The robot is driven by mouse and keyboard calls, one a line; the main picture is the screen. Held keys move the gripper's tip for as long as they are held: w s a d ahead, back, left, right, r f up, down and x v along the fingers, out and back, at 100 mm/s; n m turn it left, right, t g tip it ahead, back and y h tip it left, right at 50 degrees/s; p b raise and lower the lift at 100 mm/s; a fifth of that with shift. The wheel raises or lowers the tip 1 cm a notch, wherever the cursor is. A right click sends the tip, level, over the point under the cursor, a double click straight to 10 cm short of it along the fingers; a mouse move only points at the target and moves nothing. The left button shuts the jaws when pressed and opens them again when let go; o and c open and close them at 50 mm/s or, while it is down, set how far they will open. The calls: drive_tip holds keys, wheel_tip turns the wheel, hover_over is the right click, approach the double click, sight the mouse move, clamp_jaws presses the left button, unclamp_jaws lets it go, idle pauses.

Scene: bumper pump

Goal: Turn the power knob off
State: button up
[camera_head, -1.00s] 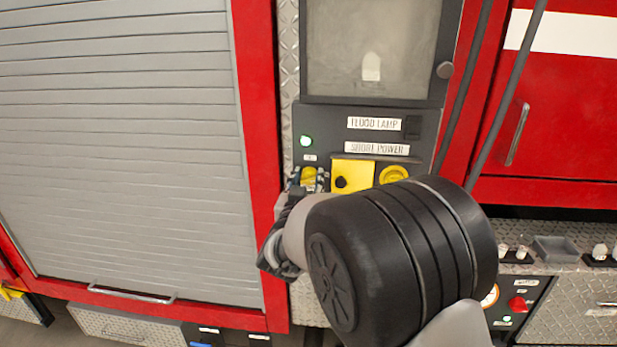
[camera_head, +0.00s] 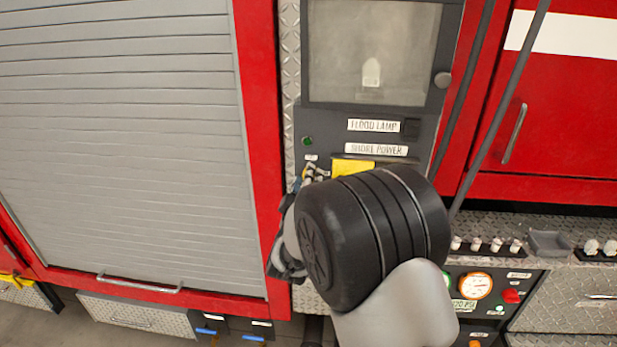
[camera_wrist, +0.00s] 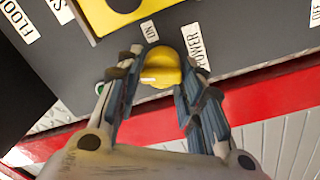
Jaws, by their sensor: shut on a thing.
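The yellow power knob (camera_wrist: 160,68) is on the dark panel, beside labels reading "POWER" and "ON" in the wrist view. My gripper (camera_wrist: 163,62) is shut on it, with one finger on each side of the knob. In the head view my gripper (camera_head: 314,172) is at the panel's lower left and the fingers hide the knob. A small green indicator lamp (camera_head: 307,141) sits just above and looks dark. It also shows at the left of the fingers in the wrist view (camera_wrist: 100,87).
A yellow plate (camera_head: 352,168) lies right of the gripper, partly hidden by my arm. "FLOOD LAMP" (camera_head: 373,125) and "SHORE POWER" (camera_head: 376,149) labels are above it. A grey roller shutter (camera_head: 120,150) is left. Hoses (camera_head: 500,100) hang right. A gauge panel (camera_head: 476,286) is lower right.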

drive_tip(key=shift+f+n+p, duration=0.2)
drive_tip(key=shift+n+p, duration=0.35)
drive_tip(key=shift+n, duration=1.45)
drive_tip(key=shift+f, duration=0.1)
drive_tip(key=o, duration=1)
drive_tip(key=s, duration=1.2)
drive_tip(key=shift+a+f, duration=0.25)
